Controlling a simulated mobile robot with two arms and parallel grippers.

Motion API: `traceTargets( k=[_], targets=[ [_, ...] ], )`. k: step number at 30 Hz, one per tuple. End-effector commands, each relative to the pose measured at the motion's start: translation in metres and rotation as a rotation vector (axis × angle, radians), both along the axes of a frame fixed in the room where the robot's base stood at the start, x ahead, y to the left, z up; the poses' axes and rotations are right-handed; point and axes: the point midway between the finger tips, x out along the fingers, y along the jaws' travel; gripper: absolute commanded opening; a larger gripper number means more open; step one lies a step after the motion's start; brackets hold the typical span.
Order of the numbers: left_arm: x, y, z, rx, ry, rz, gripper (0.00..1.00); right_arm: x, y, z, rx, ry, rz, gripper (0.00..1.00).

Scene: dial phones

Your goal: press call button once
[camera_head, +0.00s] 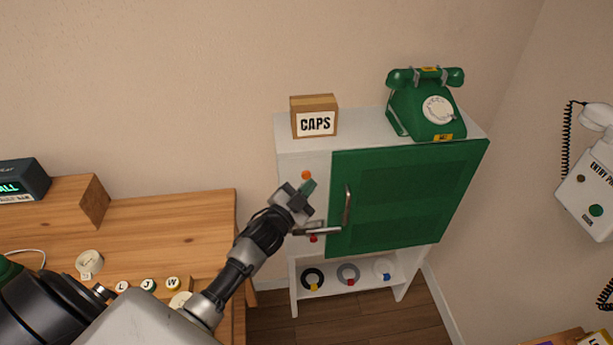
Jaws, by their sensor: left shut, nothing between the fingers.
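No button with a readable call label shows. A dark box (22,182) at the left edge has a lit green display ending in "ALL", cut off by the frame. An orange round button (306,175) is on the white cabinet's front. My left gripper (308,187) is shut and empty, in front of the cabinet just below this button in the picture; whether it touches anything is unclear. A red knob or button (313,239) shows lower, partly behind a grey handle. My right gripper is out of view.
The white cabinet (297,146) has a green door (410,195) with a metal handle (347,207). A CAPS box (315,117) and green dial phone (430,105) stand on top. A wooden desk (190,225) is left; a white entry phone (590,190) hangs right.

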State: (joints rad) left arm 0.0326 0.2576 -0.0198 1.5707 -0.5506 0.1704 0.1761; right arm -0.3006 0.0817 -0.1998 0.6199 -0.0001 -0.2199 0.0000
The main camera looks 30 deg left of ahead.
Motion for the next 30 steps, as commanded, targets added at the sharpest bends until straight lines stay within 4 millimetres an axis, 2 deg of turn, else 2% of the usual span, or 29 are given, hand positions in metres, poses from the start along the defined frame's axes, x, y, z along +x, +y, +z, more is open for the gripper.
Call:
traceTargets(
  k=[30],
  targets=[
    [0.0082,0.0063,0.0002,0.000,0.000,0.000,0.00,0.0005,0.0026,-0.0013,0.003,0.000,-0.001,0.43]
  ],
)
